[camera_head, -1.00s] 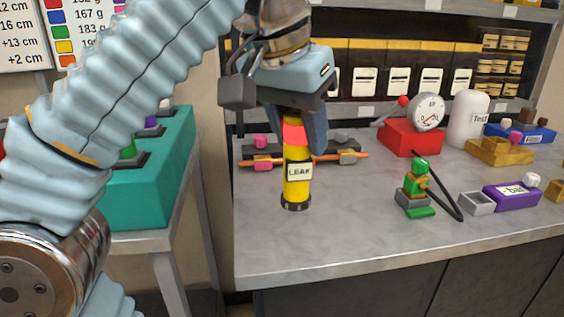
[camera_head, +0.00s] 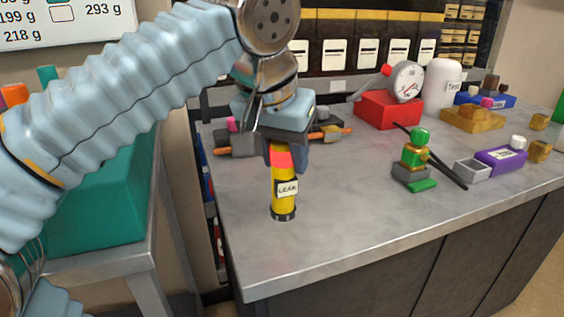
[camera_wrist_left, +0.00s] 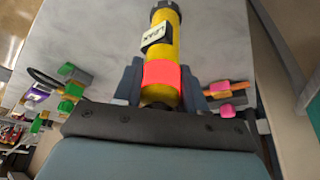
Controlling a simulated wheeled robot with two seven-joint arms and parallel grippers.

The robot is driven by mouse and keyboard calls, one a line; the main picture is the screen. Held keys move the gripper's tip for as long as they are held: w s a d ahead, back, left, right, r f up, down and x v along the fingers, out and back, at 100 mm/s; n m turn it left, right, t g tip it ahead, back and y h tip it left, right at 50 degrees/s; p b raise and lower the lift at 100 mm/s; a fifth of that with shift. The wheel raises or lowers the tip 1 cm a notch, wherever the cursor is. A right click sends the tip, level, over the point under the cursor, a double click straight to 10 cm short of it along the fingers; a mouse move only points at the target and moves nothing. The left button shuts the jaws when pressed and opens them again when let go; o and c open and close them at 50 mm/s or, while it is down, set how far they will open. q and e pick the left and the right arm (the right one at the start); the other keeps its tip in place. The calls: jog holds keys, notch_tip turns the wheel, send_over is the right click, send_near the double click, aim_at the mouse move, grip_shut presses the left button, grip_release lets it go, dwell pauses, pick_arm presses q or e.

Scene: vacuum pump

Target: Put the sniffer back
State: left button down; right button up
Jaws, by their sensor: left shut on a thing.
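The sniffer is most likely the yellow cylinder (camera_head: 283,203) with a "LEAK" label, a red-pink band and a black lower end. My left gripper (camera_head: 287,155) is shut on it near the band and holds it roughly upright over the left part of the grey worktop. I cannot tell whether its lower end touches the worktop. In the left wrist view, the cylinder (camera_wrist_left: 163,45) sits between the two blue-grey fingers (camera_wrist_left: 163,85), its label facing sideways. The upper end of the cylinder is hidden in the gripper. My right gripper is not in view.
Behind the gripper lies a dark fixture with an orange rod (camera_head: 335,133). To the right are a green-and-gold piece with a black lever (camera_head: 412,165), a red gauge block (camera_head: 388,108), a white tank (camera_head: 441,88) and a purple block (camera_head: 500,160). The front worktop is clear.

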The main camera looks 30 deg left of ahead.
pick_arm(q)
jog(key=shift+s+r, duration=0.15)
jog(key=shift+f, duration=0.2)
jog(key=c, duration=0.6)
grip_release()
jog(key=shift+c, duration=0.2)
jog(key=shift+r+p, duration=0.35)
jog(key=shift+r, duration=0.2)
jog(key=p+v, duration=0.3)
jog(key=v, duration=0.8)
jog(key=shift+s, duration=0.25)
jog(key=shift+r, duration=0.1)
